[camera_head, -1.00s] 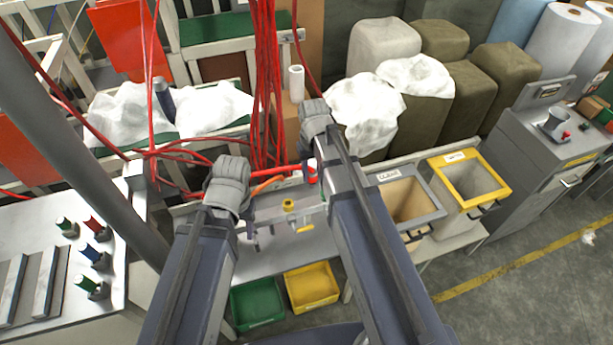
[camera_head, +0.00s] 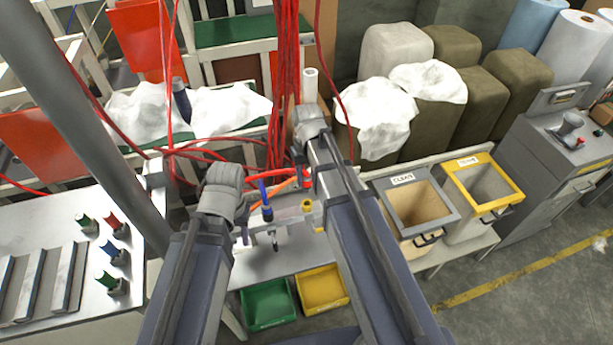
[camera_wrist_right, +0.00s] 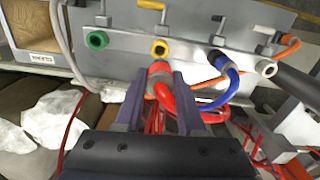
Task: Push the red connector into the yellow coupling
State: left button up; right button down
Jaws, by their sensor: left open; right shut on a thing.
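The yellow coupling (camera_wrist_right: 159,48) sits in a row on a grey panel; it also shows in the head view (camera_head: 307,204). My right gripper (camera_wrist_right: 160,88) is shut on the red connector (camera_wrist_right: 160,70), whose pale front end lies right at the yellow coupling and roughly in line with it. I cannot tell whether they touch. In the head view, the red connector (camera_head: 306,180) shows partly beside my right wrist. My left gripper (camera_head: 238,212) is open, left of the panel, with its fingers mostly hidden behind its wrist.
A blue hose connector (camera_wrist_right: 217,95) is at the blue coupling (camera_wrist_right: 217,58). A green coupling (camera_wrist_right: 97,40) and a white coupling (camera_wrist_right: 266,68) flank the row. An orange hose (camera_wrist_right: 205,83) runs close by. Green (camera_head: 267,305) and yellow (camera_head: 322,290) bins stand below.

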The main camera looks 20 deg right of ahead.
aim_at(307, 191)
jog(key=shift+f+b, duration=2.45)
jog(key=shift+f, duration=0.2)
jog(key=shift+f+b, duration=1.7)
jog(key=shift+c, duration=2.2)
grip_release()
jog(key=shift+r, duration=0.1)
notch_tip(307, 191, up, 8)
jog(key=p, duration=0.8)
jog(key=s+a+f+n+b, duration=0.1)
jog(key=s+a+f+b, duration=0.3)
jog(key=s, duration=0.3)
jog(key=s+a+f+n+h+b, duration=0.1)
jog(key=s+a+f+b, duration=0.4)
jog(key=s+a, duration=0.1)
jog(key=shift+s+a+f+n, duration=0.2)
jog(key=shift+s+n, duration=0.1)
jog(key=shift+s, duration=0.4)
